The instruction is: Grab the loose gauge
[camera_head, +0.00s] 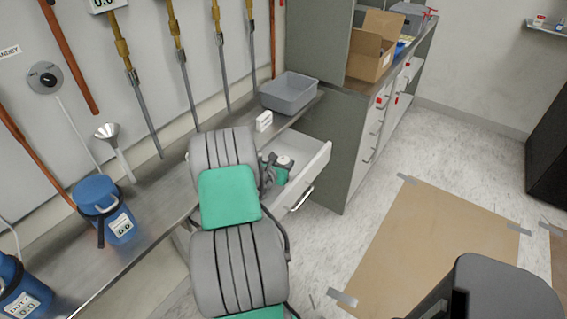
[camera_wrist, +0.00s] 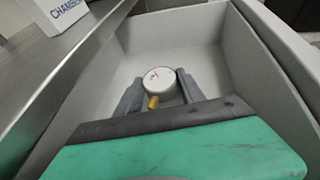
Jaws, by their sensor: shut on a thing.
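The loose gauge (camera_wrist: 160,79) has a round white dial and a short brass stem. It is inside the open drawer (camera_head: 316,165), with the drawer walls around it in the wrist view. My gripper (camera_wrist: 160,90) reaches down into the drawer, with one dark finger on each side of the gauge, and is shut on it. In the head view the white gauge (camera_head: 284,160) shows small beside my gripper (camera_head: 277,168). I cannot tell whether the gauge touches the drawer floor.
A white label block (camera_head: 264,121) and a grey bin (camera_head: 288,93) stand on the bench (camera_head: 160,205) above the drawer. Blue canisters (camera_head: 105,208) stand at the left. A grey cabinet (camera_head: 330,140) borders the drawer's right. Floor at right is open, with taped cardboard (camera_head: 430,245).

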